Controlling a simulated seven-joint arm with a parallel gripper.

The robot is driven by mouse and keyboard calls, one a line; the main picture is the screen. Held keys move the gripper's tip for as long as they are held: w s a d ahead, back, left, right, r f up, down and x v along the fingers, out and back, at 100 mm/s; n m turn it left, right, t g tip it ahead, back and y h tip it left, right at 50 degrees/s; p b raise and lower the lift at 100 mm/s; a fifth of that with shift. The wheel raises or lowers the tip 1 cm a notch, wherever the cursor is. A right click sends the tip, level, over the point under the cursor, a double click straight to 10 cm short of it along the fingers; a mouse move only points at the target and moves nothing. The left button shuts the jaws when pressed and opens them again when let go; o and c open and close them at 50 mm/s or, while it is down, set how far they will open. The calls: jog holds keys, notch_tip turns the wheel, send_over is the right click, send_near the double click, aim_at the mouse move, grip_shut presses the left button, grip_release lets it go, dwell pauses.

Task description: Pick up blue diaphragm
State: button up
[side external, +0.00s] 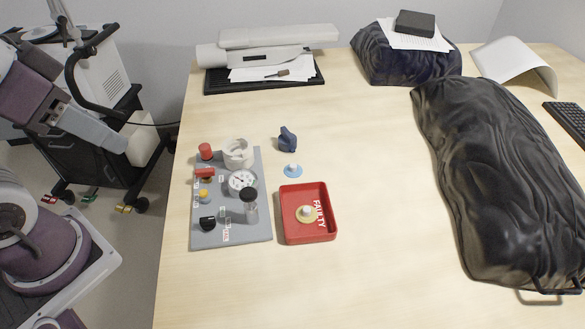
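The blue diaphragm (292,171) is a small light-blue disc with a pale raised centre. It lies flat on the wooden table, right of the grey panel and just above the red tray. My gripper (118,142) is at the left, off the table's left edge and well away from the diaphragm. Its fingers are too small and unclear to tell whether they are open or shut.
A dark-blue knob-like part (288,141) stands just behind the diaphragm. The red tray (289,236) marked FAULTY holds a yellowish disc (305,214). The grey panel (232,236) carries several fittings. A black bag (505,180) lies at right. Table space right of the diaphragm is clear.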

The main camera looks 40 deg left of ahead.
jog(key=shift+o, duration=0.4)
jog(key=o, duration=0.6)
jog(key=shift+o, duration=0.2)
jog(key=n+g+h, duration=0.5)
jog(key=n+g, duration=0.1)
jog(key=n, duration=1)
send_over(292, 164)
jog(key=w+a, duration=0.1)
jog(key=a, duration=0.3)
notch_tip(292, 164, down, 27)
jog(key=shift+w, duration=0.15)
jog(key=x, duration=0.4)
jog(key=s+x, duration=0.1)
jog(key=x, duration=0.1)
jog(key=shift+d, duration=0.5)
